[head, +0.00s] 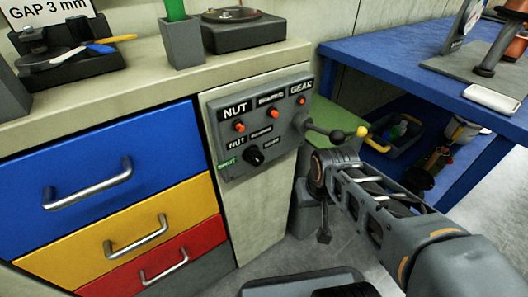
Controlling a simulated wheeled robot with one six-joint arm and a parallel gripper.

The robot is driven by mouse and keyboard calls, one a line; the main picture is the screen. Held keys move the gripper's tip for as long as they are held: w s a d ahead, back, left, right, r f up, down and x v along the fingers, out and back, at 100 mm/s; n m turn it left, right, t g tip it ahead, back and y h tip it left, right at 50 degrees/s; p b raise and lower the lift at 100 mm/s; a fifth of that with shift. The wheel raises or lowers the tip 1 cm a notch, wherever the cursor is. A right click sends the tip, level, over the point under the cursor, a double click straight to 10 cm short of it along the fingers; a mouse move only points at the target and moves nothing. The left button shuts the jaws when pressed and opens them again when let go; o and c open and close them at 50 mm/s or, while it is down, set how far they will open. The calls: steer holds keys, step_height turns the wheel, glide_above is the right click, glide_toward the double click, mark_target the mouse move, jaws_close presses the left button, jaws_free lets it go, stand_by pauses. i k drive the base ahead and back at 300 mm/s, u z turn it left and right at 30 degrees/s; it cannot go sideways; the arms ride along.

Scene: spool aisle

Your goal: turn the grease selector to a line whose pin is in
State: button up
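A grey grease panel (258,130) is fixed to the front of the pale cabinet. Its top row carries labels; I can read NUT at left and GEAR at right. Below them are the left pin (239,127), the middle pin (273,114) and the right pin (301,101), all orange-red. The right pin shows smaller, but I cannot tell which are in. The black selector knob (254,156) sits lower down, among small labels including NUT and a green one at left. Its pointing direction is unclear. My gripper (323,235) hangs apart from the panel, at its lower right; its fingers are unclear.
Blue, yellow and red drawers with handles are at left. A blue bench (400,50) stands at right, with a bin (395,140) beneath.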

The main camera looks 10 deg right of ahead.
mark_target(252, 154)
steer(key=z, duration=1.6)
steer(key=k, duration=0.9)
steer(key=u, duration=1.7)
